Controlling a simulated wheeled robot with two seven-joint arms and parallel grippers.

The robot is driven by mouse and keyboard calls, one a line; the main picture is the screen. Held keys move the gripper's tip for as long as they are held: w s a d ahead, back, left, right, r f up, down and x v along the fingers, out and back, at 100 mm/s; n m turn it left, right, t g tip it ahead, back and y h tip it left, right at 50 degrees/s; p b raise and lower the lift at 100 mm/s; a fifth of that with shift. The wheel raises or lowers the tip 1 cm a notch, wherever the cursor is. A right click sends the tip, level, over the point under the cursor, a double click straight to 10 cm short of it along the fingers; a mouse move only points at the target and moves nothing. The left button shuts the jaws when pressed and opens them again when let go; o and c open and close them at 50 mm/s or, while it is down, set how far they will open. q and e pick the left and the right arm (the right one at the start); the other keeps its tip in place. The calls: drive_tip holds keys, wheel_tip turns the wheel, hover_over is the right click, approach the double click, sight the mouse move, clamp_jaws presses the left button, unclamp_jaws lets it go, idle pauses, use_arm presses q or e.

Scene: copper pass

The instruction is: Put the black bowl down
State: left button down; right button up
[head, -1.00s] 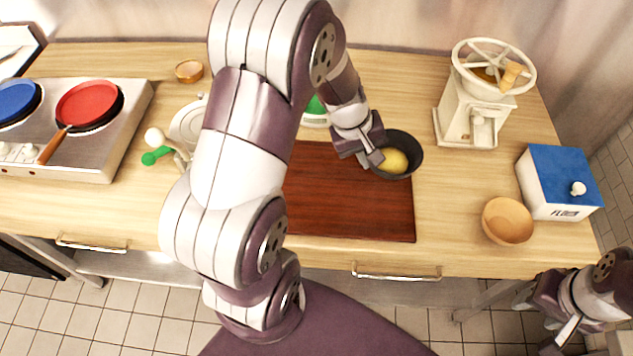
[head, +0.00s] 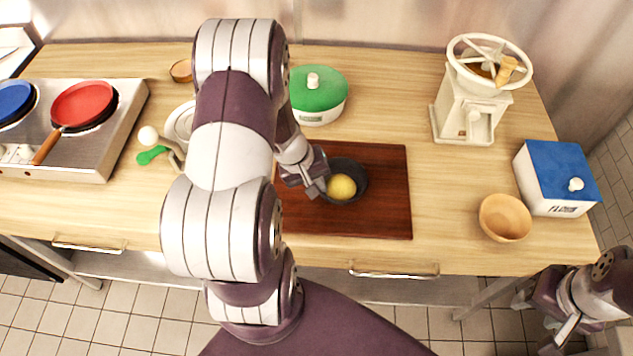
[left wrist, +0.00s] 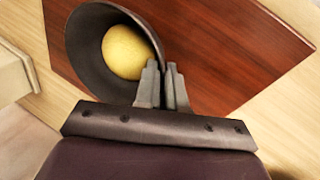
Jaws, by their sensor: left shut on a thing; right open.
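The black bowl (head: 357,190) holds a round yellow thing (head: 341,187) and is over the dark red-brown board (head: 385,217) in the head view. My left gripper (head: 321,187) is shut on the bowl's rim at its left side. In the left wrist view the fingers (left wrist: 163,88) pinch the rim of the bowl (left wrist: 85,50), with the yellow thing (left wrist: 126,52) inside. I cannot tell whether the bowl touches the board. My right gripper (head: 552,325) is open and empty at the lower right, off the counter.
A green-lidded pot (head: 317,92) stands behind the board. A white grinder (head: 468,112), a blue-lidded flour box (head: 556,180) and a wooden bowl (head: 505,217) are to the right. A stove (head: 120,130) with red (head: 83,104) and blue pans is at left. The board's right part is clear.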

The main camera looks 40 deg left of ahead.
use_arm(q)
drive_tip(key=c, duration=1.2)
unclamp_jaws()
drive_tip(key=shift+w+d, duration=0.15)
drive_tip(key=shift+c, duration=0.2)
drive_tip(key=p+v, duration=0.1)
drive_tip(key=v, duration=1.1)
drive_tip(key=s+d+r+m+g+y, duration=0.1)
drive_tip(key=s+d+m+y, duration=0.1)
drive_tip(key=d+m, duration=0.7)
drive_tip(key=d, duration=0.4)
drive_tip(key=shift+d+r+m+g+y, duration=0.2)
drive_tip(key=shift+m+g+y, duration=0.1)
drive_tip(key=shift+y, duration=0.1)
